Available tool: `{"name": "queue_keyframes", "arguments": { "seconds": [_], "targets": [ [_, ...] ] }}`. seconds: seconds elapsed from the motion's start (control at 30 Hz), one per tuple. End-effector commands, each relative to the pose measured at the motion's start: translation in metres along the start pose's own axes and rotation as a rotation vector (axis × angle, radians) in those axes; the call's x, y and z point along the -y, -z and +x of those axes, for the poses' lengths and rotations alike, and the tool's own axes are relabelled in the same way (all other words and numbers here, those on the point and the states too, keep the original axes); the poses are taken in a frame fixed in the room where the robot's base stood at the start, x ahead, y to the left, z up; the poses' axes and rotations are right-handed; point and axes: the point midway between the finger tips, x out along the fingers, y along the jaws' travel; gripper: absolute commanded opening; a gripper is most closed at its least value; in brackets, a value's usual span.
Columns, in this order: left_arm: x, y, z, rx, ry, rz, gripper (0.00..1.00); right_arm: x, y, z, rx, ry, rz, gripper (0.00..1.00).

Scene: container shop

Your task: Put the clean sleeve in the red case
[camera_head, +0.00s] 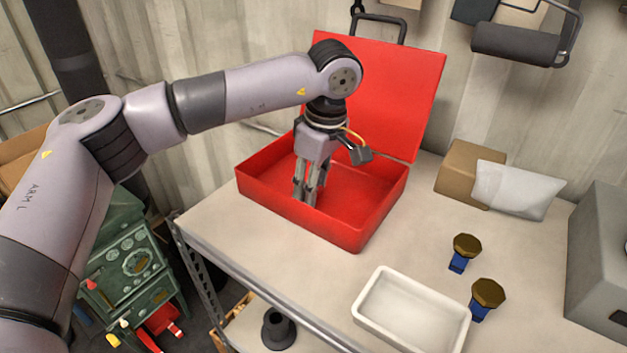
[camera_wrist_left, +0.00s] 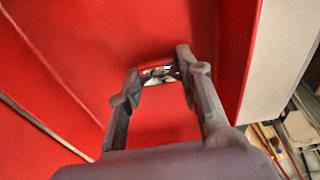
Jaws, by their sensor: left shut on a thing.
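The red case (camera_head: 340,233) stands open on the bench, its lid raised at the back. My left gripper (camera_head: 304,197) points down inside the case, towards its left side. In the left wrist view, the gripper (camera_wrist_left: 158,70) is shut on a small shiny metallic piece, seemingly the sleeve (camera_wrist_left: 158,73), with red around it. Only a little of the sleeve shows between the fingertips; in the head view the fingers hide it. I cannot tell whether it touches the case floor (camera_wrist_left: 165,118). My right gripper is not in view.
A white tray (camera_head: 362,312) sits at the bench's front. A cardboard box (camera_head: 461,168) with a white pouch (camera_head: 515,190) lies behind. A grey box (camera_head: 600,265) bounds the right. Bench is clear before the case.

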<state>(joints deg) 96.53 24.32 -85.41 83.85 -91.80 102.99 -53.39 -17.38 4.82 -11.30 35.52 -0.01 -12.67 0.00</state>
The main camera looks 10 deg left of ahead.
Motion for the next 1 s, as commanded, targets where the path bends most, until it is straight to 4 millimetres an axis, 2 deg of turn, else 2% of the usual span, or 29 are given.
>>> {"name": "queue_keyframes", "arguments": {
  "seconds": [0.2,0.23,0.5,0.83,0.9,1.0],
  "targets": [
    [0.000,-0.001,0.005,0.000,0.000,0.000,0.02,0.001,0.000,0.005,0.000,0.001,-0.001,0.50],
    [0.000,-0.001,0.004,0.000,0.000,0.000,0.34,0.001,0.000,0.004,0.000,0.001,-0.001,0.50],
    [0.000,-0.001,0.003,0.000,0.000,0.001,0.52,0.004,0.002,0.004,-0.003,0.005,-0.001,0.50],
    [0.000,0.000,0.001,0.000,0.000,0.001,0.53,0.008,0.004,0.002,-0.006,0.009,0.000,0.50],
    [0.000,0.000,-0.003,0.000,0.000,0.001,0.53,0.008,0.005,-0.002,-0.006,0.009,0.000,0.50],
    [-0.001,0.000,-0.013,0.001,-0.005,-0.001,0.53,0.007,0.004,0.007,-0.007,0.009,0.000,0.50]
  ]
}}
